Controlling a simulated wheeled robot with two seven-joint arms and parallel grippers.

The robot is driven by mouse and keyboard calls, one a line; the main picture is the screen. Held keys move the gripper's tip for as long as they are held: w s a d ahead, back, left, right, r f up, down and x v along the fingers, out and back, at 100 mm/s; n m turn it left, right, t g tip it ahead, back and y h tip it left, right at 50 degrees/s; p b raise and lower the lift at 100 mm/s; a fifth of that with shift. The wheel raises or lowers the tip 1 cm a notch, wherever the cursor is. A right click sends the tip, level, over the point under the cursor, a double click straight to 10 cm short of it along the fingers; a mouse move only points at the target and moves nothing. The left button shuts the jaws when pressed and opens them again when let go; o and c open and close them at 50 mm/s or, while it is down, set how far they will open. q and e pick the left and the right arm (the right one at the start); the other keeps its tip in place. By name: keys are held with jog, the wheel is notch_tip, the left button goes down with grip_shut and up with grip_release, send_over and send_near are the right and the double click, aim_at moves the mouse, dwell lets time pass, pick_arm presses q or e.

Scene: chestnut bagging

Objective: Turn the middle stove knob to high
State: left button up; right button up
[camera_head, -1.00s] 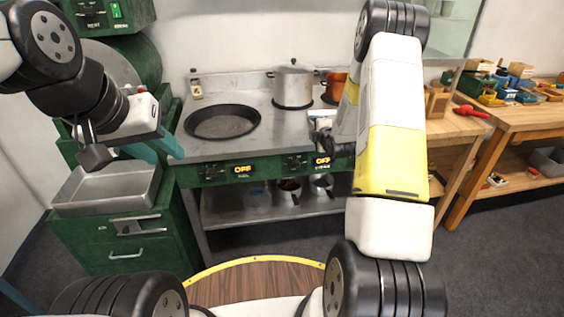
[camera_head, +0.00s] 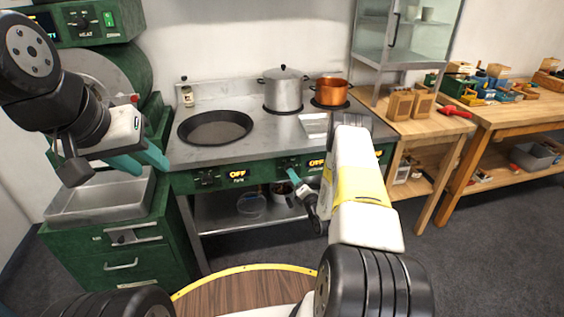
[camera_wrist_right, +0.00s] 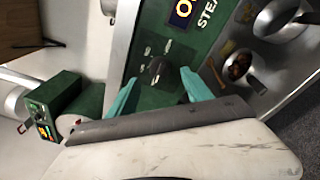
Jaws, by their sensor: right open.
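The middle stove knob (camera_head: 287,164) is dark and sits on the green front panel beside a lit OFF display (camera_head: 317,162). In the right wrist view the knob (camera_wrist_right: 157,68) shows between the teal fingers of my right gripper (camera_wrist_right: 160,82), near an OFF display (camera_wrist_right: 184,10) and lettering starting "STEA". My right gripper (camera_head: 294,176) is open just in front of the panel. Whether a finger touches the knob cannot be told. My left gripper (camera_head: 152,167) is open and empty above the metal tray at the left.
The stove top (camera_head: 260,137) holds a black pan (camera_head: 215,127), a steel pot (camera_head: 283,90) and a copper pot (camera_head: 330,92). A left knob (camera_head: 207,178) is on the same panel. My right arm hides part of the panel's right side. Wooden tables stand at the right.

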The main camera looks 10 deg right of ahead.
jog(key=w, duration=0.5)
jog(key=shift+w+a, duration=0.1)
jog(key=shift+a, duration=0.3)
grip_shut()
